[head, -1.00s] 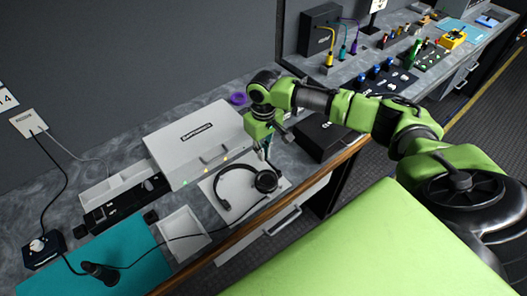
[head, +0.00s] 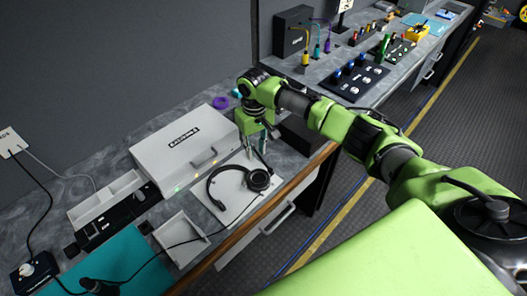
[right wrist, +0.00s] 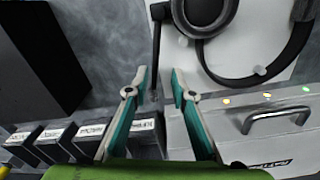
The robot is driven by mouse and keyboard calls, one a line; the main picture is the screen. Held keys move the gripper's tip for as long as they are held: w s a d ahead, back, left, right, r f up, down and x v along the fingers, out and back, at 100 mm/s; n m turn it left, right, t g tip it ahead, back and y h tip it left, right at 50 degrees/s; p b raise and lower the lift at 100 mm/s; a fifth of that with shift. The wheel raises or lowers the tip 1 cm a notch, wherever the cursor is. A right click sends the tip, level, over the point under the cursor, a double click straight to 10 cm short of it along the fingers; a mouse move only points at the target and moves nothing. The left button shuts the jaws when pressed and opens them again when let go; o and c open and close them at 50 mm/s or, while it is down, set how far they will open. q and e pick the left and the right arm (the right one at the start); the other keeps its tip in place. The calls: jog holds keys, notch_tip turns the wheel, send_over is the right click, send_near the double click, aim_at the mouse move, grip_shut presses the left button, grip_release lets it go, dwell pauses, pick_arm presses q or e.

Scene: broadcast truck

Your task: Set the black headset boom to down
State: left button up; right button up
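The black headset (head: 258,181) lies on a white mat (head: 232,207) on the counter. Its ear cup is to the right and its band curves to the left. In the right wrist view, the ear cup (right wrist: 206,14) is at the top edge, cut off, with the band curving right. My right gripper (head: 256,148) is just behind the ear cup, pointing down. In the right wrist view its two fingers (right wrist: 158,75) are apart and empty, beside the mat over the grey counter. My left gripper is not in view.
A white case (head: 183,155) with a handle and small lights stands behind the headset. A white tray (head: 180,238) and a teal mat (head: 118,262) lie to the left. A dark box (head: 300,138) is right of the gripper. The counter's wooden edge (head: 284,197) runs in front.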

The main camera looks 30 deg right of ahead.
jog(key=shift+w+d+f, duration=0.1)
jog(key=shift+d+f, duration=0.05)
jog(key=shift+d, duration=0.35)
jog(key=shift+r, duration=0.35)
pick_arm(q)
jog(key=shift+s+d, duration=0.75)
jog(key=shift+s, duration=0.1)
pick_arm(e)
notch_tip(320, 180, up, 11)
jog(key=shift+r, duration=0.1)
